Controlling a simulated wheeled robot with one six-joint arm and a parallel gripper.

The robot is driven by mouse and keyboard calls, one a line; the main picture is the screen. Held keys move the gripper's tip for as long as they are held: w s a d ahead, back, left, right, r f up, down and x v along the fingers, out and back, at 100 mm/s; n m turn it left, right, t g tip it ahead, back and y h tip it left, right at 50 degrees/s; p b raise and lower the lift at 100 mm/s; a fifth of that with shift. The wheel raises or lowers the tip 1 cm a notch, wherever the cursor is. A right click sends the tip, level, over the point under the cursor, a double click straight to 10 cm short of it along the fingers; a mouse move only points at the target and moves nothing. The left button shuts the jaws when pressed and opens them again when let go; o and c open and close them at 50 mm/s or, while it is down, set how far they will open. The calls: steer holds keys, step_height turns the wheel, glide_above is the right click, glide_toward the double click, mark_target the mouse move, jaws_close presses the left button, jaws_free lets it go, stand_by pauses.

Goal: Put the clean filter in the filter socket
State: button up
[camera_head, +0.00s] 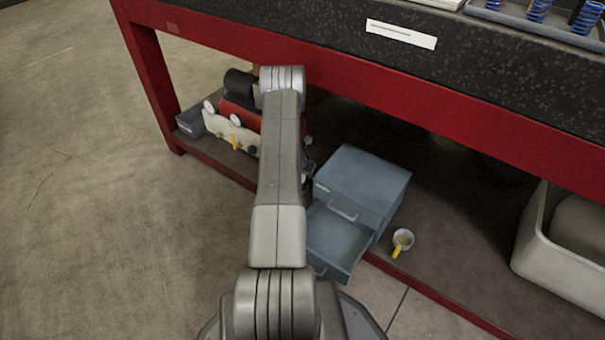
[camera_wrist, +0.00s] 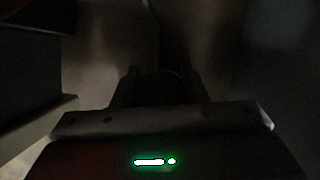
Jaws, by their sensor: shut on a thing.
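In the wrist view my gripper (camera_wrist: 158,86) is shut on a dark thing (camera_wrist: 166,74), too dim to identify as the clean filter. In the head view my arm hides the gripper, which lies beyond it in the shelf space under the bench. A red machine (camera_head: 241,112) with a black cylinder and a pale front panel (camera_head: 226,127) stands on the low shelf, partly behind my arm. I cannot make out the filter socket.
A blue-grey cabinet (camera_head: 364,178) with an open drawer (camera_head: 332,235) stands right of my arm. A small cup (camera_head: 403,240) with a yellow part is beside it. A pale bin (camera_head: 560,255) is at right. The red bench beam (camera_head: 400,95) runs overhead. Floor at left is clear.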

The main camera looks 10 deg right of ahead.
steer(key=o, duration=1.1)
steer(key=shift+c, duration=0.2)
